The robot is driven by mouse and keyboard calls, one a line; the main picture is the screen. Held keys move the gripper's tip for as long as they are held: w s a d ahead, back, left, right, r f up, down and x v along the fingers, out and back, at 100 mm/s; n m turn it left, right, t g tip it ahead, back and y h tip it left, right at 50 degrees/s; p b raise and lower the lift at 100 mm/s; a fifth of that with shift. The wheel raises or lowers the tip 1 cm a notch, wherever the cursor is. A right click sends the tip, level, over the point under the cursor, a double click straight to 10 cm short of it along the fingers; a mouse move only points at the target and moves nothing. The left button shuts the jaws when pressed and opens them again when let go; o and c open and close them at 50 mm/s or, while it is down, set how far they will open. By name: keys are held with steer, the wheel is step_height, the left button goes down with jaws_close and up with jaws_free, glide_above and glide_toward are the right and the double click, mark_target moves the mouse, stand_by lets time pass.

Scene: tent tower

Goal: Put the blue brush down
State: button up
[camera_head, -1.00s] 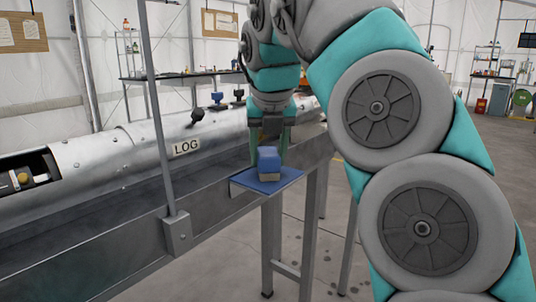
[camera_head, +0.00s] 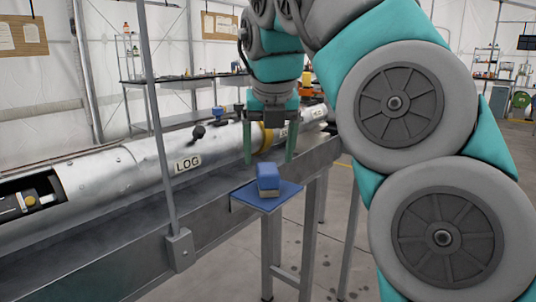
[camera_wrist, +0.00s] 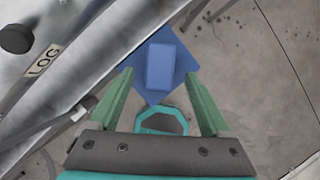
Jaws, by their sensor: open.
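In the wrist view the brush (camera_wrist: 161,67) lies on the shelf (camera_wrist: 183,62), beyond the two spread fingers of my gripper (camera_wrist: 160,95). Nothing is between the fingertips, and the brush stands clear of them.
A long silver cylinder with a LOG label (camera_head: 188,164) lies along the grey bench (camera_head: 120,245). A thin upright post (camera_head: 160,130) rises from the bench's front edge, left of the shelf. Open floor (camera_head: 340,230) lies right of the bench legs.

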steer(key=shift+d+r, duration=0.1)
steer(key=shift+r, duration=0.1)
steer(key=shift+v, duration=0.8)
steer(key=shift+s+r, duration=0.1)
steer(key=shift+s, duration=0.15)
